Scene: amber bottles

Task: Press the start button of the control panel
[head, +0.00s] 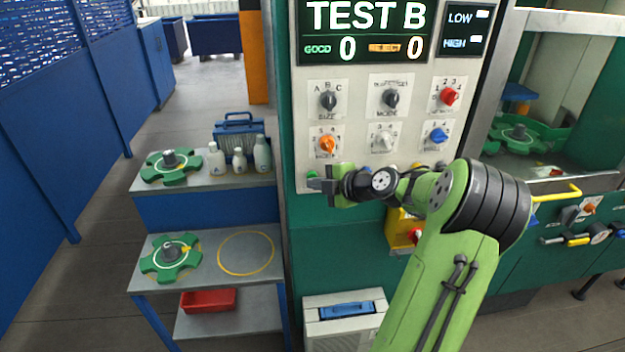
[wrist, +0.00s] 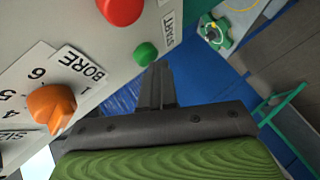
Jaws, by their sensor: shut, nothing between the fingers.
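The control panel (head: 350,225) is pale grey and stands upright at the centre of the head view. Its start button is small, round and green, and shows in the wrist view (wrist: 146,54) beside a START label (wrist: 170,28). In the head view a bit of the green button (head: 312,174) shows just above my fingertips. My gripper (head: 318,185) is shut and empty at the lower left of the panel. In the wrist view my gripper's fingertips (wrist: 159,68) are close beside the button, not over its face. I cannot tell whether they touch the panel.
A larger red button (wrist: 120,8) is close to the green one. An orange BORE knob (head: 327,144) sits above my gripper, among several other knobs. A grey shelf unit (head: 215,184) with bottles (head: 262,154) and green fixtures stands just left of the panel.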

